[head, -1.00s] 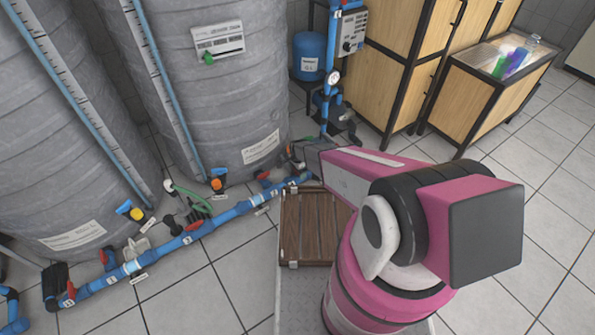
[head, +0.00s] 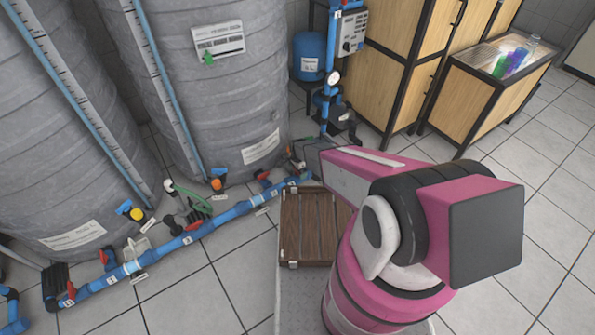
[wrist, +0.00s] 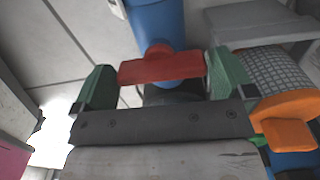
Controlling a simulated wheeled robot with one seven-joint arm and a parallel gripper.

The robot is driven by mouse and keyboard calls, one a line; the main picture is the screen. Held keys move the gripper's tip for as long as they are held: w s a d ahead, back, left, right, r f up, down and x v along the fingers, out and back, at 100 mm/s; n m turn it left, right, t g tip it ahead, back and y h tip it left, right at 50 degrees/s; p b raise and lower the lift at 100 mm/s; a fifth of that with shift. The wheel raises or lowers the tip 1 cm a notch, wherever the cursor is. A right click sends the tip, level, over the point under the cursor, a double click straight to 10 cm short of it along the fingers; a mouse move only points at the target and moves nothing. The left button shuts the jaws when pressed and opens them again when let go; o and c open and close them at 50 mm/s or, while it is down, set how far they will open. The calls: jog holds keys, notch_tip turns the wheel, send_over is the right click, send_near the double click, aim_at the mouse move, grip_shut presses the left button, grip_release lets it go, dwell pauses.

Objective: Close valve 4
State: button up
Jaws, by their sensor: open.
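In the wrist view a red valve handle (wrist: 160,66) sits between the green-tipped fingers of my gripper (wrist: 158,84). The fingers are open, one on each side of the handle, with no clear grip on it. The handle lies across the blue pipe (wrist: 156,22). No number is legible beside it, so I cannot tell from this view which valve it is. In the head view the blue pipe (head: 232,213) runs along the floor with several red-handled valves, one of them a red handle (head: 263,176). My gripper's fingertips are hard to make out in the head view.
An orange part (wrist: 288,110) and a mesh hose (wrist: 272,75) are close to the right finger. Grey tanks (head: 225,90) stand behind the pipe. A wooden slatted crate (head: 308,228) is below my arm. Wooden cabinets (head: 390,60) stand at the back right. Tiled floor is open at right.

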notch_tip(320, 180, up, 10)
jog(key=shift+r, duration=0.15)
dwell(0.3)
